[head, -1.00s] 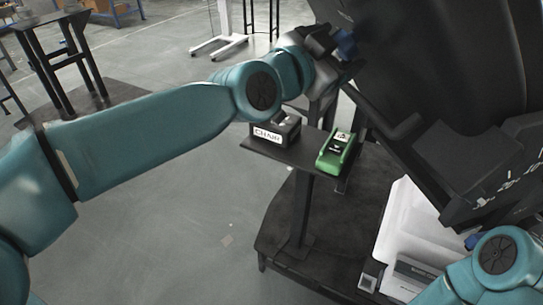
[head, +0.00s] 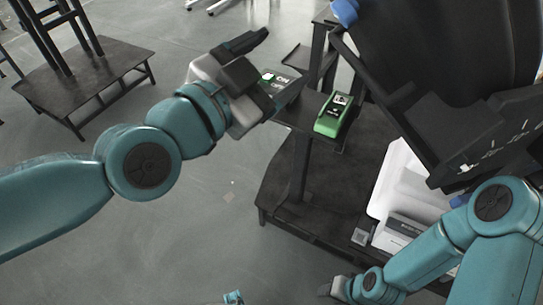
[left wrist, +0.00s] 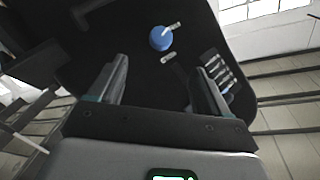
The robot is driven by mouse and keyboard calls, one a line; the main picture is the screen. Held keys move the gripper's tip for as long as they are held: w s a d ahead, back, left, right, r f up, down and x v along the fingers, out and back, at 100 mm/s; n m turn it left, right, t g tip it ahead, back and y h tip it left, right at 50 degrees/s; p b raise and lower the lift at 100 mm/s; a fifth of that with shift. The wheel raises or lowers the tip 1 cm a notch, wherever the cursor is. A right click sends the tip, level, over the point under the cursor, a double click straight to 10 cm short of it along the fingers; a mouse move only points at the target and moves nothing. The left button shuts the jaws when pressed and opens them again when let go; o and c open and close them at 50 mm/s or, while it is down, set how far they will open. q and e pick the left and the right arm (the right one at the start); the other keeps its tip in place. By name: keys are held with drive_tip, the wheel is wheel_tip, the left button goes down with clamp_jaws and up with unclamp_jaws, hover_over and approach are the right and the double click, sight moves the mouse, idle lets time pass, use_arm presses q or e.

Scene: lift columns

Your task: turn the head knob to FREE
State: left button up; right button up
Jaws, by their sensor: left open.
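A round blue knob (left wrist: 160,38) sits on a black panel (left wrist: 150,75) in the left wrist view. Its pale pointer is directed up and right, to a small pale label; a second pale label lies just below the knob, and neither can be read. A blue part (head: 345,12), likely this knob, is at the top edge of the head view. My left gripper (head: 280,58) is open and empty, apart from the panel on its left. In the left wrist view its fingers (left wrist: 160,88) stand either side, below the knob. My right gripper (head: 338,288) is low; its jaws are unclear.
A green device (head: 333,115) stands on a dark shelf below the panel. A white bin (head: 395,180) stands on the dark base at right. A row of pale markings (left wrist: 220,70) lies right of the knob. A dark table (head: 90,75) stands at far left; the floor between is clear.

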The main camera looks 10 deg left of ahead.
use_arm(q)
drive_tip(key=w+f+n+g+y+b, duration=0.1)
drive_tip(key=w+f+n+g+b, duration=0.1)
drive_tip(key=f, duration=1.2)
drive_tip(key=w+a+f+n+g+y+b, duration=0.1)
drive_tip(key=w+f+b, duration=0.3)
drive_tip(key=f, duration=1)
drive_tip(key=shift+f+n+g+y+b, duration=0.3)
drive_tip(key=shift+n+g+y, duration=0.2)
drive_tip(key=shift+n+g, duration=0.25)
drive_tip(key=shift+r, duration=0.1)
